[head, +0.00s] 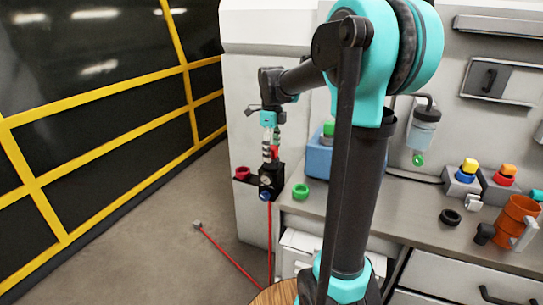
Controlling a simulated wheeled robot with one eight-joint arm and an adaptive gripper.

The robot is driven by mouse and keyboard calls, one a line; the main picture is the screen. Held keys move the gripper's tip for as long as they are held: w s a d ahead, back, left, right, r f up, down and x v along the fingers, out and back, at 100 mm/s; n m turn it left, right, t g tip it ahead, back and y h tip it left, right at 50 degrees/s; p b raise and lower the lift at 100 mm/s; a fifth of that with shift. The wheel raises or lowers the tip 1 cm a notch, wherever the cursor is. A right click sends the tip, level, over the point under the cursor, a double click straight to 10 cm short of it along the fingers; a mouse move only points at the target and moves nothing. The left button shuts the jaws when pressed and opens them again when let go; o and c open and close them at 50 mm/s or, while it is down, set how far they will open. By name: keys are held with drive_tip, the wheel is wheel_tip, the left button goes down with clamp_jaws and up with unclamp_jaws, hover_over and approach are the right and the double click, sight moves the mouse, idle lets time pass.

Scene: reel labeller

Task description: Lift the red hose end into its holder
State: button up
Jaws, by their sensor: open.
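A red hose (230,260) lies slanting across the floor, with a small grey end fitting (197,224) at its far left tip. A red cup-like holder (242,173) sticks out from the side of the white cabinet, just left of a black unit with a gauge (266,181). My gripper (269,152) is open and points down just above the black unit, up and right of the red holder. It is well away from the hose end on the floor. A small red part shows beside its fingertips; I cannot tell whether they touch it.
A second red line (269,235) hangs down from the black unit. A yellow-framed dark wall stands left.

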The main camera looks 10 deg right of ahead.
drive_tip(key=shift+c, duration=0.5)
clamp_jaws()
drive_tip(key=shift+r, duration=0.1)
wheel_tip(320, 180, up, 27)
idle(1.4)
